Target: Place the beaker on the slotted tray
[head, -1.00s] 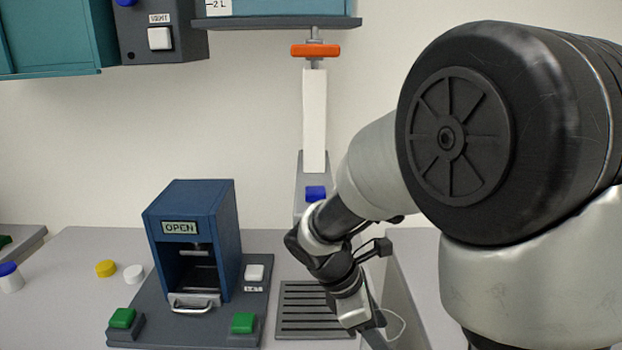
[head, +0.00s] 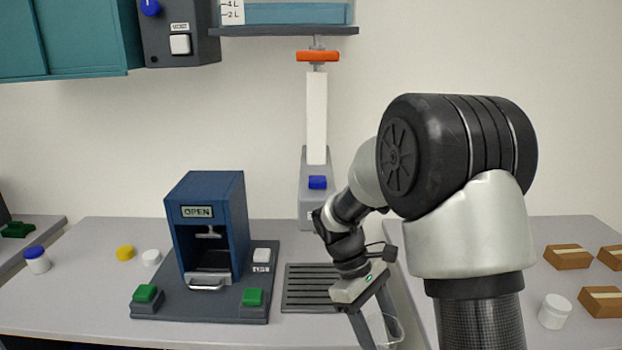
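The slotted tray (head: 296,290) is a dark grey plate with parallel slots, lying on the bench right of the blue press. My gripper (head: 381,326) points down at the bench's front, just right of the tray. Its two fingers stand apart, and their tips are near the lower picture edge. A clear glass vessel, apparently the beaker (head: 397,331), shows partly at the fingers. Most of it is hidden by the fingers. I cannot tell whether the fingers touch it or only stand around it.
The blue press (head: 209,230), marked OPEN, stands on a dark base with green buttons left of the tray. Behind the tray is a column with an orange handle (head: 318,56). A white jar (head: 554,311) and brown boxes (head: 568,257) stand on the right bench.

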